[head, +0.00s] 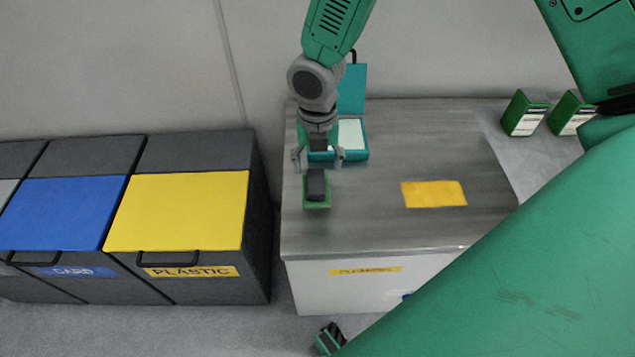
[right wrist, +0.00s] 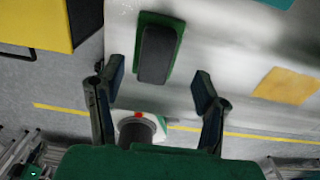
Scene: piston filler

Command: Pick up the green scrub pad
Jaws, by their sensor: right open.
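The green scrub pad (head: 317,205) lies on the grey worktop, with a dark block-shaped grip on top. In the right wrist view the pad (right wrist: 176,27) shows beyond and between my fingertips, slightly left of the middle. My right gripper (head: 318,158) is open, with its fingers spread to either side above the pad. In the right wrist view the gripper (right wrist: 158,84) has nothing between its fingers. It appears apart from the pad; the exact height gap is hard to tell.
A teal device (head: 362,152) stands behind the gripper on the worktop (head: 380,225). A yellow patch (head: 433,194) lies to the right. The yellow-lidded plastic bin (head: 180,210) and blue-lidded bin (head: 65,210) stand left. Green boxes (head: 525,113) are at the far right. The worktop's front is clear.

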